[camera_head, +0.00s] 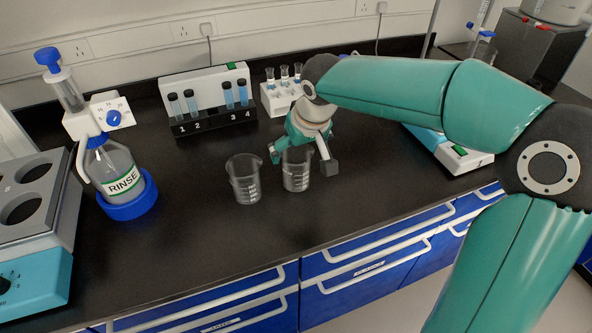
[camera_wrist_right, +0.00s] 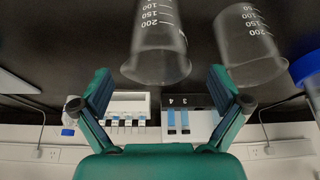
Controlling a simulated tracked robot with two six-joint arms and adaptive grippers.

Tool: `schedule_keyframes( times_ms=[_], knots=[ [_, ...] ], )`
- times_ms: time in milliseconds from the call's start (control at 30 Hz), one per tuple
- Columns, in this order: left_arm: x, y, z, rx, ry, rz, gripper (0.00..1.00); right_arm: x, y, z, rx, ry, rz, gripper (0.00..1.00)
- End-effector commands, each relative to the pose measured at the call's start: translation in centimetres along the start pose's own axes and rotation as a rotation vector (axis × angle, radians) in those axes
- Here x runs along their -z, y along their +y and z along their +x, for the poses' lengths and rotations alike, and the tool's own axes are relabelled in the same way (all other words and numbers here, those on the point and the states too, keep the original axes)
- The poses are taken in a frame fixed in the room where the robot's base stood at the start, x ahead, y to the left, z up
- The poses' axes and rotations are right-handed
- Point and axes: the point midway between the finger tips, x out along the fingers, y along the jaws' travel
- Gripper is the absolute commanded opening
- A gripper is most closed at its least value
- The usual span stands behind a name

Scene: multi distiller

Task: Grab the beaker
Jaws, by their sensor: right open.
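Two clear, empty glass beakers stand upright on the black bench. The left beaker (camera_head: 244,180) is free, and the right beaker (camera_head: 297,178) is at my right gripper (camera_head: 302,160). That gripper is open, with one finger on each side of the right beaker's upper part. In the right wrist view the beaker (camera_wrist_right: 160,42) appears upside down between and just past the open fingertips (camera_wrist_right: 160,80), with gaps at both sides. The other beaker (camera_wrist_right: 250,45) is beside it, outside the right-hand finger. My left gripper is not in view.
A RINSE bottle (camera_head: 121,176) in a blue base and a grey-teal device (camera_head: 30,240) stand at left. A numbered vial rack (camera_head: 212,122) and a white rack (camera_head: 280,98) stand behind. A flat teal-white device (camera_head: 455,155) is at right. The bench front is clear.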

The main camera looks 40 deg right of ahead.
Motion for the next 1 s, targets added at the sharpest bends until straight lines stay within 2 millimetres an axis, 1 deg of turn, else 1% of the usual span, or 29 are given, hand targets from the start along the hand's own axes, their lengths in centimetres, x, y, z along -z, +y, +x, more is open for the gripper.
schedule_keyframes(
  times_ms=[100,200,300,500,867,1000],
  knots=[
    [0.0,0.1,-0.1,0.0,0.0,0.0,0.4,0.2,0.2,1.9,-0.001,-0.004,0.0,0.99],
    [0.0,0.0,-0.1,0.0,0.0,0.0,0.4,0.3,0.2,2.9,0.0,-0.002,-0.001,0.99],
    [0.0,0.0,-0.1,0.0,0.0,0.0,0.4,0.3,0.1,3.3,0.001,0.0,0.0,0.99],
    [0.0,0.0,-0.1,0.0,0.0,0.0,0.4,0.3,0.1,3.3,0.001,0.0,-0.001,0.99],
    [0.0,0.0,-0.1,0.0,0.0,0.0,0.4,0.3,0.1,3.3,0.001,0.0,-0.001,0.39],
    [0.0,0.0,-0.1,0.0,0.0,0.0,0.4,0.3,0.1,3.3,0.001,0.0,-0.001,0.15]
  ],
)
